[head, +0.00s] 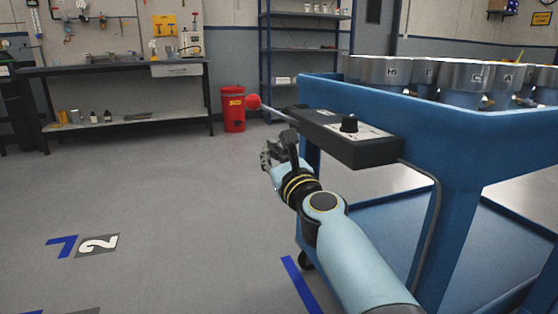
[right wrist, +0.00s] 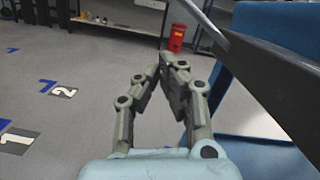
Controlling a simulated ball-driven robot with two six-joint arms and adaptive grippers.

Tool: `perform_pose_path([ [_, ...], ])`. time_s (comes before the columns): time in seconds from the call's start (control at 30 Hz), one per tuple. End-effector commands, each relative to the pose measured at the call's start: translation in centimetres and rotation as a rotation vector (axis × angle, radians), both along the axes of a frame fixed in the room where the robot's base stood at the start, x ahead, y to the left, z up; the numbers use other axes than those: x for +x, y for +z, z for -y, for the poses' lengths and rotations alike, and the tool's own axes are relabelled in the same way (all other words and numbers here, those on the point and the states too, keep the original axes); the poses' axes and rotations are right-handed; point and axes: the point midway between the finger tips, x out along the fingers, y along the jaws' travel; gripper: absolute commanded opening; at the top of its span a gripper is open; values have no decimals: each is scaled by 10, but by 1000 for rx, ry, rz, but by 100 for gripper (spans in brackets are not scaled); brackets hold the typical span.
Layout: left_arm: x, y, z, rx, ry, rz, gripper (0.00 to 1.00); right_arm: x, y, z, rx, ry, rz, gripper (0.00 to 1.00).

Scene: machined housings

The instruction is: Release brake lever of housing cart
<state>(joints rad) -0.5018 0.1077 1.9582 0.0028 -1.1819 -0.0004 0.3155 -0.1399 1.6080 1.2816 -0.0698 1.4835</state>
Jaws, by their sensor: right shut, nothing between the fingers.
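The brake lever is a thin rod with a red ball knob (head: 253,102) at its end. It sticks out to the left from a dark control box (head: 378,150) on the end of the blue housing cart (head: 465,140). My right gripper (head: 269,156) is below the lever and left of the box, apart from the knob. In the right wrist view the same gripper (right wrist: 167,66) is shut and empty. The grey lever rod (right wrist: 206,20) passes above and right of the fingers there; its knob is out of that view. My left gripper is not in view.
Metal housings (head: 385,72) stand on the cart's top. A cable runs from the box down the cart leg. A red bin (head: 233,108), a workbench (head: 110,68) and a shelf rack (head: 303,47) stand behind. The floor on the left is clear, with number markings.

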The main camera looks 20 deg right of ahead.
Motion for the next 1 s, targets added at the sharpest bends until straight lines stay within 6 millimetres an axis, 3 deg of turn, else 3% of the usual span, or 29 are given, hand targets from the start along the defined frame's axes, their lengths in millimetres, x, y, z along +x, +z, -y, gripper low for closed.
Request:
perform_pose_path([
  [0.1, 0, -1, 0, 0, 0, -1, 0, -19, -3, 1, 0, -1, -1, 0],
  [0.23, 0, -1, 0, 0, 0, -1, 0, -29, -5, 2, -1, -1, -1, 0],
  [0.77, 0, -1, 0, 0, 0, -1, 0, -33, -7, 2, 0, 0, -4, 0],
  [0.87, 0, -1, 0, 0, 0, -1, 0, -43, -26, 4, -6, 0, -39, 0],
  [0.97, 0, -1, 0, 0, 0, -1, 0, -73, -71, 11, -38, 0, -118, 0],
  [1.0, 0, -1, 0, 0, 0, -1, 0, -92, -93, 15, -84, 7, -161, 0],
])
